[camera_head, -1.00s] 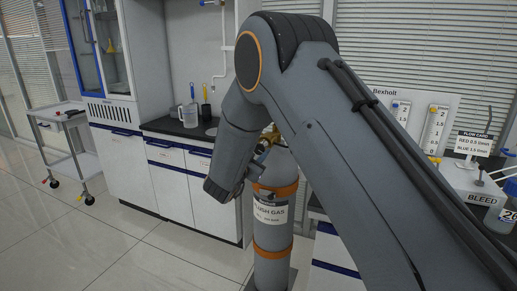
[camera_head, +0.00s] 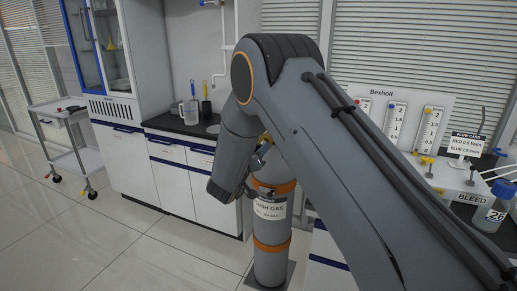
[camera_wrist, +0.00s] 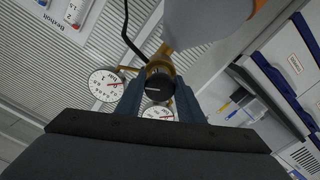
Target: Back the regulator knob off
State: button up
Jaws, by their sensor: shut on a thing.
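The regulator's round black knob (camera_wrist: 159,84) faces the wrist camera between the two fingers of my gripper (camera_wrist: 158,98). The fingers are shut on its sides. Brass regulator parts (camera_wrist: 162,63) show behind the knob. Two round white dial gauges sit near it, one left of the fingers (camera_wrist: 105,84) and one below the knob (camera_wrist: 158,112), partly covered. The grey flush gas cylinder (camera_head: 271,264) stands upright with orange bands in the head view. There my arm hides most of the regulator, and the knob and fingertips cannot be made out.
A bench at the right carries a flow-meter panel (camera_head: 382,92), a flow card (camera_head: 466,145), a bleed box (camera_head: 471,196) and a blue-capped bottle (camera_head: 491,214). White cabinets (camera_head: 127,160) stand behind, left of the cylinder. A trolley (camera_head: 65,140) is further left. The floor in front is clear.

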jog(key=n+p, duration=0.2)
jog(key=n, duration=0.4)
jog(key=shift+r, duration=0.1)
jog(key=n+p, duration=0.1)
jog(key=n, duration=0.4)
jog(key=shift+n, duration=0.4)
jog(key=o, duration=1)
jog(key=shift+o, duration=0.2)
jog(key=shift+s, duration=0.1)
jog(key=b+v, duration=0.1)
jog(key=v, duration=0.6)
jog(key=shift+s+a, duration=0.15)
jog(key=shift+s, duration=0.15)
